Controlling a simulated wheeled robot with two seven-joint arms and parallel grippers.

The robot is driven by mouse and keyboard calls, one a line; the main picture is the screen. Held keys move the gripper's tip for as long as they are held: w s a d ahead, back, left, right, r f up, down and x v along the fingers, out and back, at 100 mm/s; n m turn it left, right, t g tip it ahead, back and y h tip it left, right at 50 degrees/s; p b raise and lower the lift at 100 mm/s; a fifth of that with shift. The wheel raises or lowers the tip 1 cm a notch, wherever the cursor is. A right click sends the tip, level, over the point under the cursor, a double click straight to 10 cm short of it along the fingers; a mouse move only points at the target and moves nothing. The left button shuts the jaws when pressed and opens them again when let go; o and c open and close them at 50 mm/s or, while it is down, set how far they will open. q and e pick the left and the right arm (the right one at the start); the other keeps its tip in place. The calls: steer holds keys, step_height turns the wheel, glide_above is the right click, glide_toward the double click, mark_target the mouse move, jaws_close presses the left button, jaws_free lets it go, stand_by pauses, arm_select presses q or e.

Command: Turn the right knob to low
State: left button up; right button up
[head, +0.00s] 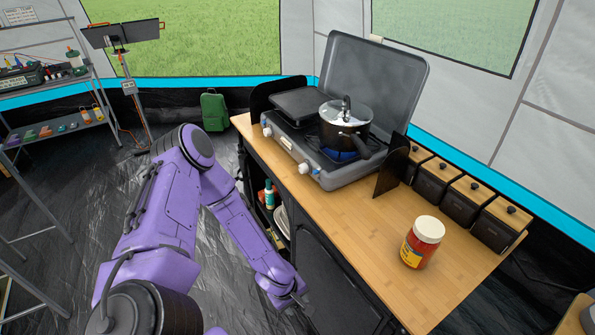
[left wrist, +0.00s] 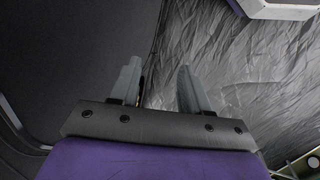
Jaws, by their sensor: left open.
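A camping stove (head: 340,180) with its lid raised stands on the wooden counter. The right knob (head: 303,168) is white and sits on the front of the stove. The left knob (head: 267,131) is farther along the same front. A pot (head: 345,122) with a glass lid stands on the right burner, with blue flame showing beneath it. My left gripper (head: 298,301) is low in front of the cabinet, below and apart from the right knob. In the left wrist view its fingers (left wrist: 158,88) are apart with nothing between them. My right gripper is not in view.
A red jar with a white lid (head: 422,242) stands on the counter (head: 345,232). Several black canisters (head: 463,200) with wooden lids line the back right. A dark side panel (head: 391,172) stands right of the stove. The counter before the right knob is clear.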

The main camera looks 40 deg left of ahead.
arm_select(q)
steer(key=w+a+r+n+t+h, duration=0.25)
steer(key=w+a+r+n, duration=0.2)
steer(key=w, duration=0.45)
steer(key=n+t, duration=0.3)
steer(key=t, duration=1)
glide_toward(301, 170)
steer(key=shift+g+y, duration=0.25)
steer(key=w+b, duration=0.2)
steer(key=w, duration=0.1)
steer(key=w+d+b, duration=0.1)
steer(key=w+b, duration=0.1)
steer(key=w, duration=0.2)
steer(key=shift+w+d+f+b, duration=0.1)
steer(key=shift+w+d+b, duration=0.1)
steer(key=shift+b, duration=0.1)
steer(key=shift+w+r, duration=0.2)
steer(key=shift+w, duration=0.2)
steer(key=shift+d+r, duration=0.1)
steer(key=shift+w, duration=0.1)
steer(key=c, duration=0.8)
